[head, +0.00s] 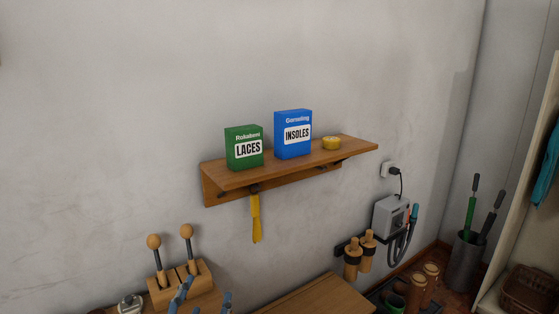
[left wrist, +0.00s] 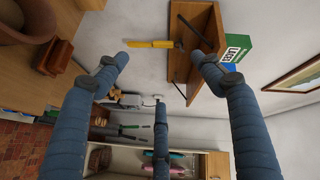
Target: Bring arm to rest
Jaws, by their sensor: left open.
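My left gripper (head: 203,299) shows at the bottom edge of the head view, only its blue fingertips in sight, in front of the wooden block with two knobbed handles. In the left wrist view its fingers (left wrist: 160,62) are spread wide with nothing between them. It is apart from the wall shelf (head: 300,167), which lies beyond the fingers in the left wrist view (left wrist: 207,50). The rest of the left arm is hidden below the head view. My right gripper is in neither view.
The knobbed wooden block (head: 180,286) stands near my left fingers. A grey wall box (head: 391,216) is at right.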

